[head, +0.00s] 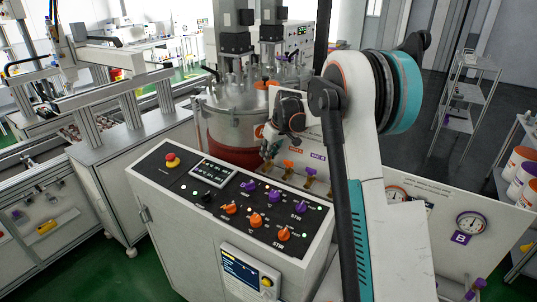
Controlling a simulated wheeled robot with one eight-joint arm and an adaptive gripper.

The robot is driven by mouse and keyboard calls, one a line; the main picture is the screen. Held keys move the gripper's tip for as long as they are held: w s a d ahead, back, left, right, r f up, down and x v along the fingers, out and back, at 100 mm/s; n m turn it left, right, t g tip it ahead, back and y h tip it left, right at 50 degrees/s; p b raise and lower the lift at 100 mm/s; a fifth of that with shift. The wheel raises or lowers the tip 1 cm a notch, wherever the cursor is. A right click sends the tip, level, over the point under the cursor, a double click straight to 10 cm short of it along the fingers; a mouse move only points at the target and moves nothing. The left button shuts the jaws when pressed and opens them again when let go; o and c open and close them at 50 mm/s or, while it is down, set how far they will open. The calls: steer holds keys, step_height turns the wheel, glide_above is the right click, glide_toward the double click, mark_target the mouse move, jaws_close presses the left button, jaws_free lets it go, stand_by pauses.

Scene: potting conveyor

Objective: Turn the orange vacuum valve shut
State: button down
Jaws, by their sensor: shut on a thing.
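My gripper (269,153) is at the white valve panel behind the control console, its dark body above and its fingers pointing down. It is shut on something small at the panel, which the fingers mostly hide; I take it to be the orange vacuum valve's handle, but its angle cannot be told. An orange-handled brass valve (289,164) sits just right of the fingers. A purple-handled brass valve (309,171) is right of that one.
The console (185,190) with orange and purple knobs and a red stop button (172,159) stands close in front. A steel vessel (222,112) rises behind the gripper. A gauge marked B (471,223) is on the panel at right. A shelf cart (462,95) stands farther back.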

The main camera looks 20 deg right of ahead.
steer(key=shift+n, duration=0.4)
steer(key=c, duration=1.7)
jaws_free()
steer(key=v, duration=1.2)
steer(key=shift+w+d, duration=0.1)
steer(key=shift+d, duration=0.05)
